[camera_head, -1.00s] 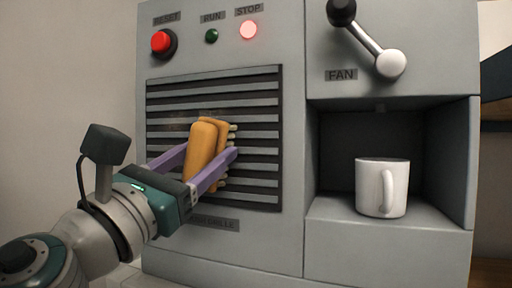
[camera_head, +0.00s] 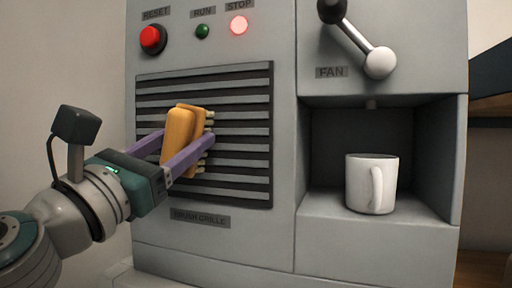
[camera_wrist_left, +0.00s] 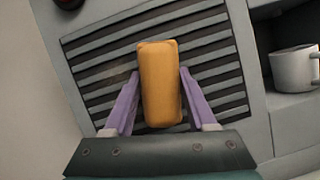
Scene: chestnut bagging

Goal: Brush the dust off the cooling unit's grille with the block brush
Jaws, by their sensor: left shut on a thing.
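The block brush (camera_head: 181,135) has an orange-yellow body and pale bristle tufts on its right side, facing the grille. My left gripper (camera_head: 174,148), with purple fingers, is shut on it; the brush also shows between the fingers in the left wrist view (camera_wrist_left: 160,85). The grille (camera_head: 240,150) is a dark panel with light horizontal slats on the front of the grey cooling unit (camera_head: 235,240). The brush is in front of the grille's left-middle part, bristles at or very near the slats. A faint brownish patch (camera_wrist_left: 112,78) shows on the slats left of the brush in the wrist view. My right gripper is not in view.
Above the grille are a red reset button (camera_head: 152,38), a green run light (camera_head: 202,31) and a lit stop light (camera_head: 239,25). A fan lever (camera_head: 358,42) is at the upper right. A white mug (camera_head: 371,184) stands in the recess right of the grille.

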